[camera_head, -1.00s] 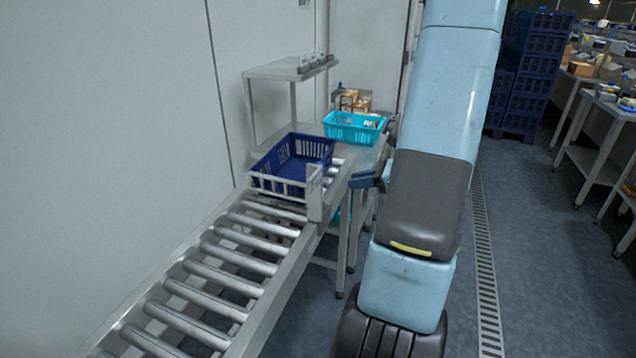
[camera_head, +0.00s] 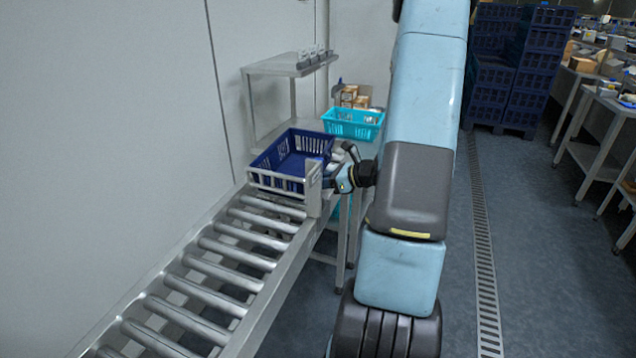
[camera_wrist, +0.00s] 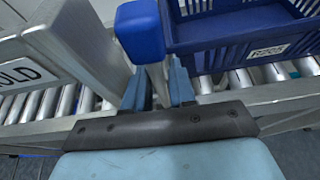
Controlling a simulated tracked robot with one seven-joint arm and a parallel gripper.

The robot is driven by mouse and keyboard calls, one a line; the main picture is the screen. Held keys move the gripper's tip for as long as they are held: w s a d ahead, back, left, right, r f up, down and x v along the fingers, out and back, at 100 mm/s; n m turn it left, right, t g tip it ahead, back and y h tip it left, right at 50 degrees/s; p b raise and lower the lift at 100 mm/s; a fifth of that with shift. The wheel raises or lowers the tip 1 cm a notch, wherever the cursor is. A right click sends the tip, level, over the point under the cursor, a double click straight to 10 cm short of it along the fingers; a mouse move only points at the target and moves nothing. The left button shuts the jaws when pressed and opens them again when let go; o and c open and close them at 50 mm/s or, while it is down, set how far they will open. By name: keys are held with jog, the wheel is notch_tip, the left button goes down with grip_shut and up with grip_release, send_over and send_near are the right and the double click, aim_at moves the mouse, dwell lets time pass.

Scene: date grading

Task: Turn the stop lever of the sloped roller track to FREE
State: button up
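The sloped roller track (camera_head: 215,268) runs from the lower left up to a grey end stop (camera_head: 312,190). In the wrist view the stop lever's blue knob (camera_wrist: 140,32) stands beside the grey stop post (camera_wrist: 78,45). A grey stem runs down from the knob between the two blue fingers of my gripper (camera_wrist: 158,88). The fingers lie on either side of the stem; whether they press on it is unclear. A white label ending in "OLD" (camera_wrist: 20,75) shows at the left; no FREE label is readable. In the head view my gripper (camera_head: 338,172) is at the post's right side.
A dark blue crate (camera_head: 290,158) sits on the rollers behind the stop; it also fills the upper right of the wrist view (camera_wrist: 230,32). A turquoise basket (camera_head: 352,124) stands on a table behind. A grey shelf (camera_head: 290,66) is near the wall.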

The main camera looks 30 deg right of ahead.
jog(key=shift+w+a+f, duration=0.1)
jog(key=shift+w+a, duration=0.1)
jog(key=shift+a, duration=0.05)
jog(key=shift+c, duration=0.3)
grip_shut()
